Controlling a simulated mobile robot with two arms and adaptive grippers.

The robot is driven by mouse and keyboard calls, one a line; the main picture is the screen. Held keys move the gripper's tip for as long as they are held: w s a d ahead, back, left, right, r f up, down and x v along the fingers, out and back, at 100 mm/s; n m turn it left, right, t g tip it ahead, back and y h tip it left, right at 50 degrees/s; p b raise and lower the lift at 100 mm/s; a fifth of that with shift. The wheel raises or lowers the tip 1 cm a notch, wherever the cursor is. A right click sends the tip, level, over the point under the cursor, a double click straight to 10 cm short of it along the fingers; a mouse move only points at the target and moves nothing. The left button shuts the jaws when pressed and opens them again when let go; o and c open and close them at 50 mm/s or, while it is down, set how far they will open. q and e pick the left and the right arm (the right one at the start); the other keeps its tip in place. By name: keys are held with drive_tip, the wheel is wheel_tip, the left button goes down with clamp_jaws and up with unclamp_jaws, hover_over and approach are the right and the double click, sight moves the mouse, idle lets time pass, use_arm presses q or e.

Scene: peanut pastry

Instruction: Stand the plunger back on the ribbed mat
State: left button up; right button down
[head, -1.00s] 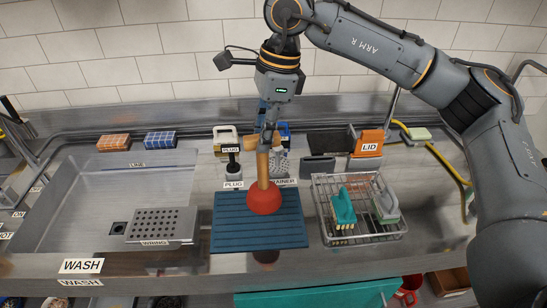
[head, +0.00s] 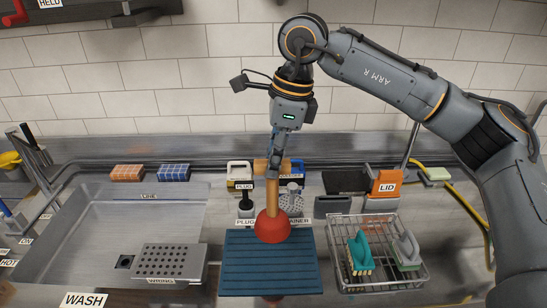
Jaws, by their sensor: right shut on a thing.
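The plunger has a red rubber cup (head: 272,228) and a wooden handle (head: 272,192). It is upright, cup down. My right gripper (head: 275,160) is shut on the upper part of the handle. The blue ribbed mat (head: 270,270) lies flat on the steel counter. In the head view the cup overlaps the mat's far edge, and it looks raised above the mat, though the exact gap cannot be told. The mat's ribbed surface is bare. My left gripper is out of view.
A wire basket (head: 345,283) with brushes stands right of the mat. A perforated plate (head: 172,262) and the sink basin (head: 85,228) are to the left.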

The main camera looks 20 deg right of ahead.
sight(273, 208)
drive_tip(key=shift+f+b, duration=0.5)
drive_tip(key=shift+f, duration=0.25)
drive_tip(key=shift+d+b+x, duration=0.2)
drive_tip(key=shift+b+x, duration=0.5)
drive_tip(key=shift+x, duration=0.15)
drive_tip(key=shift+d+b+x, duration=0.15)
drive_tip(key=shift+b+x, duration=0.55)
drive_tip(key=shift+x, duration=0.15)
drive_tip(key=shift+d+b+x, duration=0.25)
drive_tip(key=shift+b+x, duration=0.75)
drive_tip(key=shift+x, duration=0.25)
drive_tip(key=shift+d+b+x, duration=0.25)
drive_tip(key=shift+b+x, duration=0.8)
drive_tip(key=shift+x, duration=0.2)
drive_tip(key=shift+d+b+x, duration=0.3)
drive_tip(key=shift+b+x, duration=0.7)
drive_tip(key=shift+x, duration=0.25)
drive_tip(key=shift+s+f, duration=0.25)
drive_tip(key=shift+f, duration=0.2)
drive_tip(key=c, duration=1.1)
unclamp_jaws()
drive_tip(key=shift+o, duration=0.2)
